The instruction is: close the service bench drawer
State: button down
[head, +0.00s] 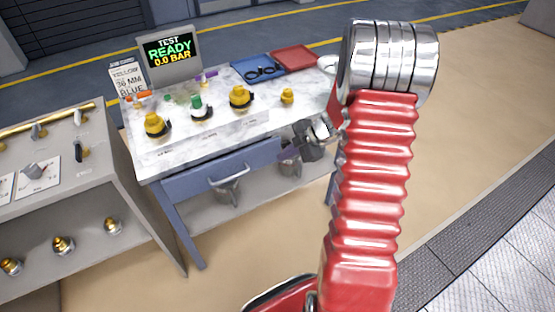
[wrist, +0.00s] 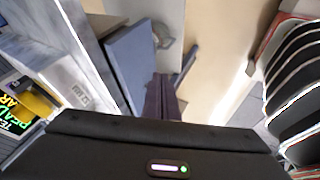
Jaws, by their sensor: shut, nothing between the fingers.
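The service bench (head: 215,135) has a marbled top and blue legs. Its blue drawer front (head: 205,183) with a pale bar handle (head: 229,180) sits under the front edge. How far the drawer stands out is hard to tell. My gripper (head: 287,153) is at the drawer's right end, just below the bench top. Its purple fingers (wrist: 162,96) are shut and empty, close to the drawer front; I cannot tell whether they touch it.
Several yellow and green-capped fittings (head: 241,97) stand on the bench top, with a blue tray (head: 258,71), a red tray (head: 295,57) and a test screen (head: 169,50). Metal pots (head: 228,190) sit on the lower shelf. A grey cabinet (head: 110,175) stands left. The floor right is clear.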

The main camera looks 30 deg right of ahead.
jog(key=shift+v, duration=2.15)
jog(key=w+r+m+t+h, duration=0.2)
jog(key=w+r, duration=0.2)
jog(key=r, duration=0.3)
jog(key=w+r+m+t+h, duration=0.2)
jog(key=w+r+h, duration=0.1)
jog(key=r, duration=0.4)
jog(key=s+a+r+m+t+h, duration=0.15)
jog(key=s+r+m+h, duration=0.3)
jog(key=r, duration=0.55)
jog(key=s+a+f+m+g+y, duration=0.1)
jog(key=s+a+m, duration=0.3)
jog(key=s+a, duration=0.6)
jog(key=s+a+f+m+g+y, duration=0.1)
jog(key=s+a+m+g+y, duration=0.3)
jog(key=s+a, duration=0.6)
jog(key=s, duration=0.5)
jog(key=shift+a+g, duration=0.3)
jog(key=shift+g, duration=0.05)
